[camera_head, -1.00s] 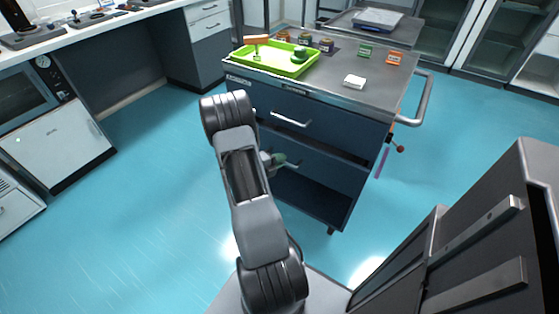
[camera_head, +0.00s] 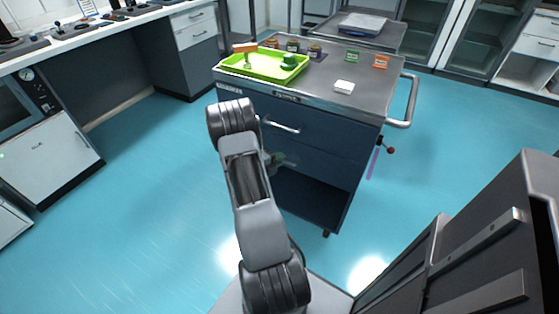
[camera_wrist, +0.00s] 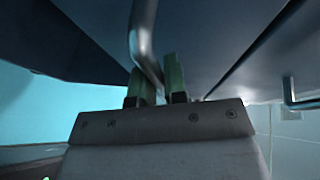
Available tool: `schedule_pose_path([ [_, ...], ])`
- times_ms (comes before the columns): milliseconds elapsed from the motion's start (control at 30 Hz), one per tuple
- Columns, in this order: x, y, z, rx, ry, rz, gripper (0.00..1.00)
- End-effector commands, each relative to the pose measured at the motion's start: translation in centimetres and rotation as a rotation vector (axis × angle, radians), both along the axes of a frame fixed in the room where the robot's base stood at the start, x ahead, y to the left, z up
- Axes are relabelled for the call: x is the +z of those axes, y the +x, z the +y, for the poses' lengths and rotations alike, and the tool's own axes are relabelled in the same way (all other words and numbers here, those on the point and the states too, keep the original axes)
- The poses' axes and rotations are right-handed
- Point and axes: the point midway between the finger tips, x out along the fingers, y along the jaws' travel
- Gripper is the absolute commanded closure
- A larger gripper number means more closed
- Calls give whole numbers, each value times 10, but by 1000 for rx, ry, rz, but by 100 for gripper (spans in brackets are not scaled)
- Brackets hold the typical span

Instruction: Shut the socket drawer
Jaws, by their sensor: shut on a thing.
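The blue-grey tool cart (camera_head: 350,98) stands ahead of me with dark drawer fronts. Its upper drawer front (camera_head: 325,130) has a pale bar handle (camera_head: 281,125). Which front is the socket drawer, and how far it stands out, I cannot tell from the head view. In the wrist view, my gripper (camera_wrist: 157,88) has its green fingers closed around a metal bar handle (camera_wrist: 142,40), below a dark cart surface. In the head view my arm covers part of the cart's left front, and the gripper shows only as a faint greenish shape.
A side rail (camera_head: 411,100) juts out right. Another bar handle (camera_wrist: 302,104) shows in the wrist view. The blue floor left is clear.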

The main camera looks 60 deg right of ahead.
Motion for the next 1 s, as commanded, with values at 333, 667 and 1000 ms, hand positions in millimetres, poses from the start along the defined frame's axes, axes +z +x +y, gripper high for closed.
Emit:
schedule_pose_path([
  [333,2,2,-2,5,-5,-4,62],
  [667,4,6,7,8,-3,-2,62],
  [1000,17,26,66,10,-3,-2,62],
])
